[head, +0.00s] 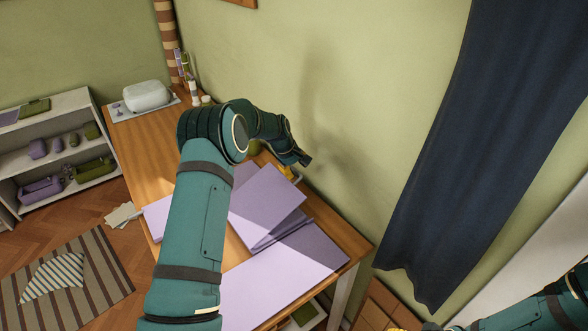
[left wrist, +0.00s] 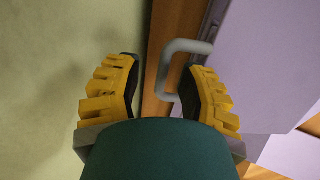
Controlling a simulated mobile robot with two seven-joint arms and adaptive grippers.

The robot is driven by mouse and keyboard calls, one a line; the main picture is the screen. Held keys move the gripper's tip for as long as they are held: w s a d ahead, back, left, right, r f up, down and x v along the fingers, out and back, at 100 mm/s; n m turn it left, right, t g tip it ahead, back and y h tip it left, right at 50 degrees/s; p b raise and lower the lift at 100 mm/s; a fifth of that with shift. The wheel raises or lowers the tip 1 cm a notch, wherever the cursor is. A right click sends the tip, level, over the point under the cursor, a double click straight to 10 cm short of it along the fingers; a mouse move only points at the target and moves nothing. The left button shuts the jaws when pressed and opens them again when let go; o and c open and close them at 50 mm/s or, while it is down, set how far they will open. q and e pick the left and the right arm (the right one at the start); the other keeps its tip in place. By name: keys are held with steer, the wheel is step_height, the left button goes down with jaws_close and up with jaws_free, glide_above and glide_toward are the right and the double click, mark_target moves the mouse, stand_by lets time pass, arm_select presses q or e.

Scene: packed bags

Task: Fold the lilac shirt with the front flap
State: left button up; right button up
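Lilac flat pieces lie on the wooden table. One raised lilac panel (head: 266,203) slants beside my left arm, and a wide lilac sheet (head: 275,285) lies nearer the front. I cannot tell which surfaces are shirt and which are flap. My left gripper (head: 291,172) is at the table's wall side, beyond the panel. In the left wrist view its yellow fingers are spread, with a grey handle (left wrist: 183,47) between them, nearer the right finger; a lilac panel (left wrist: 265,60) lies right of it. My right gripper is barely visible at the bottom edge, yellow parts cut off (head: 455,328).
A green wall rises close behind the table (head: 151,150). A white rounded appliance (head: 147,95) and small bottles stand at its far end. A dark curtain (head: 455,140) hangs at right. A shelf (head: 72,150) stands at left. My left arm covers part of the table.

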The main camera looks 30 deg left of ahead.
arm_select(q)
steer(key=shift+s+a+f, duration=0.15)
steer(key=shift+a+f, duration=0.05)
steer(key=shift+r, duration=0.1)
steer(key=v, duration=1.2)
